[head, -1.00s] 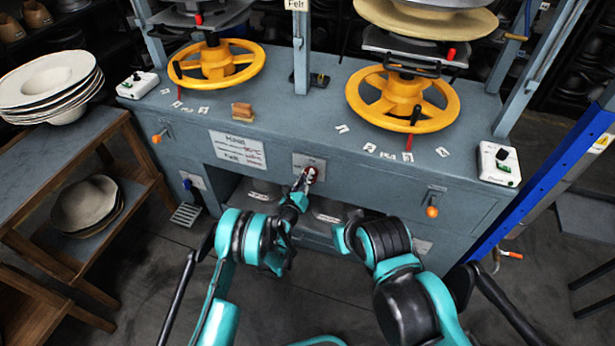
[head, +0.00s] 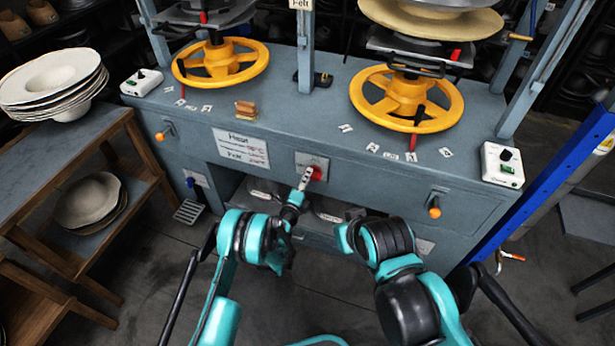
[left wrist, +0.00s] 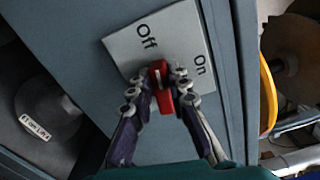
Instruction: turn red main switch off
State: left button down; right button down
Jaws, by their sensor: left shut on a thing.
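The red main switch (head: 318,173) sits on a pale plate (head: 311,162) on the front of the blue-grey press bench, near its middle. In the left wrist view the red handle (left wrist: 163,100) lies between my fingers. The plate (left wrist: 122,47) there reads "Off" at the upper left and "On" at the right. My left gripper (head: 307,178) reaches up to the switch from below. In the left wrist view the left gripper (left wrist: 158,80) is shut on the handle, with a fingertip on each side.
Yellow handwheels (head: 221,62) and (head: 407,99) stand on the bench top (head: 300,110). Orange-knobbed levers (head: 434,212) and (head: 160,136) stick out of the front. A wooden shelf with hats (head: 55,85) stands at the left, and a blue post (head: 540,180) at the right.

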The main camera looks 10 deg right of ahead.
pick_arm(q)
jog(key=shift+f+n, duration=0.15)
jog(key=shift+n, duration=0.85)
jog(key=c, duration=1.4)
grip_release()
jog(key=shift+c, duration=0.2)
notch_tip(320, 180, up, 10)
